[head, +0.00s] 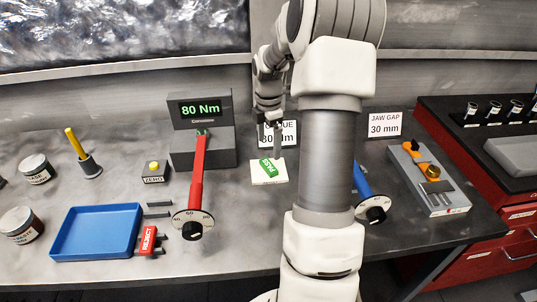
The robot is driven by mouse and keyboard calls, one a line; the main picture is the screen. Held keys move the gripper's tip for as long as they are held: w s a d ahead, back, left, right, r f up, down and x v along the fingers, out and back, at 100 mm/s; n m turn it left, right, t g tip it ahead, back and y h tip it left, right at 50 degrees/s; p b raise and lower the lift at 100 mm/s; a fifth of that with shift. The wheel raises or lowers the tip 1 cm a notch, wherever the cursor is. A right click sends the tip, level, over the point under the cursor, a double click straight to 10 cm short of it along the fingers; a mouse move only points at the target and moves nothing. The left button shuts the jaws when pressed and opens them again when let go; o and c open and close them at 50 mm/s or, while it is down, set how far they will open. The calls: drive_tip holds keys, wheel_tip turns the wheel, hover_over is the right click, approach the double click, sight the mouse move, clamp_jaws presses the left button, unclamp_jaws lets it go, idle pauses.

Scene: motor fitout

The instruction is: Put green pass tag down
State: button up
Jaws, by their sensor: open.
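The green pass tag (267,167) lies on a small cream pad (282,178) near the middle of the bench. My gripper (269,150) points down just above the tag, with its fingers apart and nothing visible between them. The fingertips are close to the tag's top edge; I cannot tell whether they touch it.
A red torque wrench (197,172) reaches the 80 Nm display (201,110). A blue-handled tool (363,182) is partly behind my arm. A caliper fixture (428,178) stands right.

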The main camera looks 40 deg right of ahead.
wheel_tip(320, 180, up, 4)
drive_tip(key=shift+r, duration=0.25)
idle(0.5)
